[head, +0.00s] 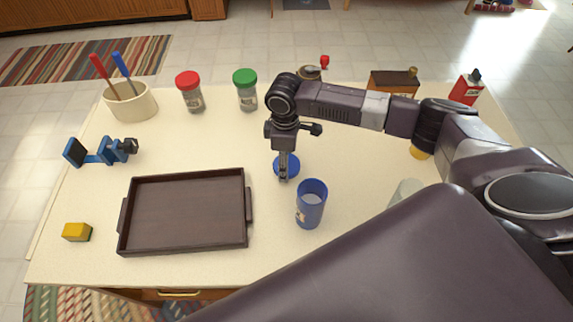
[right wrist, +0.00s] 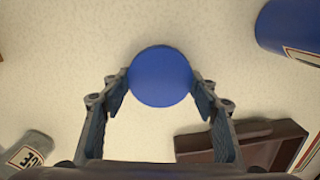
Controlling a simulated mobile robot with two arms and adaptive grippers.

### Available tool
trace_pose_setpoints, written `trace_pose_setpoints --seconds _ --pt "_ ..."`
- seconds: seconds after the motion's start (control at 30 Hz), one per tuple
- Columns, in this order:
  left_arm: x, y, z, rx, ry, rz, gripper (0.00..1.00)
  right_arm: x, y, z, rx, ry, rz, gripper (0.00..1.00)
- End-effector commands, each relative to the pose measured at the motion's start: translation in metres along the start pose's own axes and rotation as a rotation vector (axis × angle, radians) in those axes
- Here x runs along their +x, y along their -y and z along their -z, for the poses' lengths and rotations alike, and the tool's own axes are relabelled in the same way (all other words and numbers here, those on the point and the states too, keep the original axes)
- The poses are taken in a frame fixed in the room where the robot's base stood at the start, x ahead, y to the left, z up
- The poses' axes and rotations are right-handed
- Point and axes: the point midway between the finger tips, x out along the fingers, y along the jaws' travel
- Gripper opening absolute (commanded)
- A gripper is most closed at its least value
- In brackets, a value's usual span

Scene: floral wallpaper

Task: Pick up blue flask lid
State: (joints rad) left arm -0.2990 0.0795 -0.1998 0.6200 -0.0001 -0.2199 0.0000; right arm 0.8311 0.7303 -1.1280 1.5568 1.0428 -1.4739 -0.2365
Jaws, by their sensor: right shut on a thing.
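The blue flask lid (head: 293,161) is a round blue disc near the middle of the table. It also shows in the right wrist view (right wrist: 160,76), between the fingertips. My right gripper (head: 284,178) reaches down over the lid and is shut on it; the fingers touch its two sides in the right wrist view (right wrist: 160,88). I cannot tell whether the lid is clear of the table. The blue flask (head: 311,205) stands upright and open-topped just to the right and nearer to me. My left gripper is not in view.
A dark brown tray (head: 185,247) lies left of the lid. Behind stand a red-lidded jar (head: 190,95), a green-lidded jar (head: 246,92) and a utensil crock (head: 133,104). A blue clamp (head: 103,152) and yellow sponge (head: 77,232) are at left. A translucent cup (head: 405,192) stands right.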

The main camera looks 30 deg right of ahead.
Motion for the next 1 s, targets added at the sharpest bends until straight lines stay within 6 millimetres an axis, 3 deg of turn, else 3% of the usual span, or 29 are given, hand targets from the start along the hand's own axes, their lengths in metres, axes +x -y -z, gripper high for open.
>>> trace_pose_setpoints --seconds 0.2,0.37,0.47,0.8,1.0 --pt "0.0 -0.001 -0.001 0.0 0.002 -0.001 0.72 -0.003 0.0 0.0 0.0 -0.001 0.0 0.42" --pt "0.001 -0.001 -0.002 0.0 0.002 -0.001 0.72 -0.017 -0.001 0.001 0.0 -0.003 -0.001 0.42" --pt "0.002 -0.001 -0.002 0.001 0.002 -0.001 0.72 -0.034 -0.002 0.0 0.0 -0.003 -0.004 0.42" --pt "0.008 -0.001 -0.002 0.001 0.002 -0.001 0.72 -0.123 -0.002 0.001 0.0 -0.005 -0.004 0.42" --pt "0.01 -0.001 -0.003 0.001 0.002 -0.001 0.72 -0.167 -0.001 0.001 0.001 -0.002 -0.002 0.42"
